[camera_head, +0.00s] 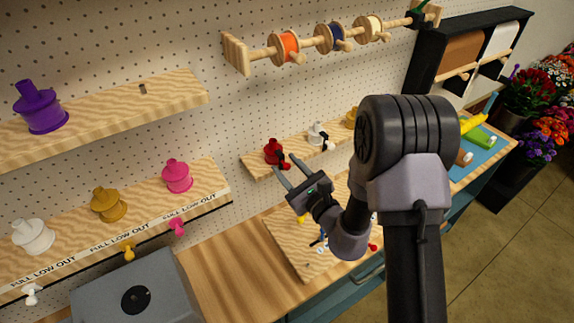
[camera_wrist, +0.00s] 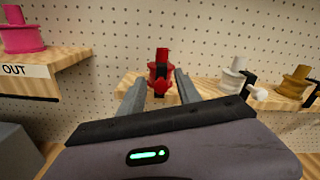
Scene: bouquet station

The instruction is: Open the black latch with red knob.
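A red bottle-shaped object (camera_head: 273,147) stands at the left end of the small middle wall shelf. It also shows in the wrist view (camera_wrist: 162,56). A black latch (camera_wrist: 157,72) sits on its front, with what looks like a red knob (camera_wrist: 160,88) low in front. The latch is small and partly hidden in the head view. My gripper (camera_head: 285,162) is open, its two fingers pointing at the red object. In the wrist view, the knob appears between the fingertips of my gripper (camera_wrist: 159,88). I cannot tell whether they touch anything.
Right of it on the same shelf (camera_head: 257,170) stand a white bottle (camera_head: 316,133) and a gold one (camera_wrist: 296,82). A longer shelf (camera_head: 215,188) with pink, gold and white bottles is at left. A grey box (camera_head: 165,290) stands below it. A spool rack (camera_head: 236,53) hangs above.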

